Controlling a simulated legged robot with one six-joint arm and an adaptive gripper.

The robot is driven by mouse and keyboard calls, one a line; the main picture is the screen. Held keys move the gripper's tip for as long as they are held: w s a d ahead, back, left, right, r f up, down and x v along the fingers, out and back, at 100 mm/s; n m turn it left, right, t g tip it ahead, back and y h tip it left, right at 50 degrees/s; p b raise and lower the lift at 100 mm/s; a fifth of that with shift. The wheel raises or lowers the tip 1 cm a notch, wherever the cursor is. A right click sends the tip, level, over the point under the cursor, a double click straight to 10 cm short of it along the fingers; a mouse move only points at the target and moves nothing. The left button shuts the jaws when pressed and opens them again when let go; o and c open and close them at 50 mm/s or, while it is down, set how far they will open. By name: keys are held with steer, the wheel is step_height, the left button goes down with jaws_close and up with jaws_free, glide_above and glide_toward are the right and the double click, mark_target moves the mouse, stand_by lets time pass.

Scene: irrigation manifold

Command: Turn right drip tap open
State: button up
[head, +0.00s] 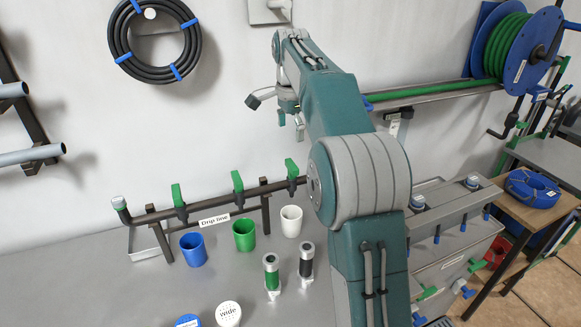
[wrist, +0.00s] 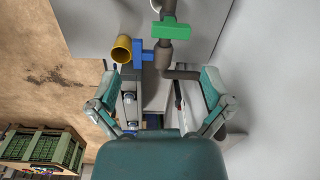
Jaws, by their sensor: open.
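The drip line pipe (head: 215,209) runs along the wall above the bench, with a white "Drip line" label. It carries three taps with upright green handles: a left tap (head: 177,195), a middle tap (head: 238,182) and the right drip tap (head: 291,171). My gripper (head: 277,113) is high in front of the wall, above the right drip tap and apart from it. In the wrist view my gripper (wrist: 160,92) has its fingers spread wide with nothing held. Beyond them are a green handle (wrist: 172,30) on a pipe and a blue handle (wrist: 143,53); I cannot tell which taps these are.
A blue cup (head: 192,250), a green cup (head: 244,235) and a white cup (head: 291,221) stand below the pipe. Two small cylinders (head: 271,272) stand nearer. My arm hides part of the pipe's right end. A black hose coil (head: 153,40) hangs on the wall.

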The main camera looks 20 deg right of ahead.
mark_target(292, 163)
steer(key=shift+w+d+f+m, duration=0.4)
steer(key=shift+w+d+f, duration=0.05)
steer(key=shift+w+f, duration=0.15)
steer(key=shift+w+d+f+m, duration=0.4)
steer(key=shift+w+f, duration=0.05)
steer(key=shift+w, duration=0.15)
steer(key=shift+a+f, duration=0.15)
steer(key=shift+f, duration=0.05)
step_height(292, 163, down, 9)
steer(key=shift+f, duration=0.1)
steer(key=shift+a+f, duration=0.1)
steer(key=shift+f, duration=0.45)
steer(key=c, duration=0.9)
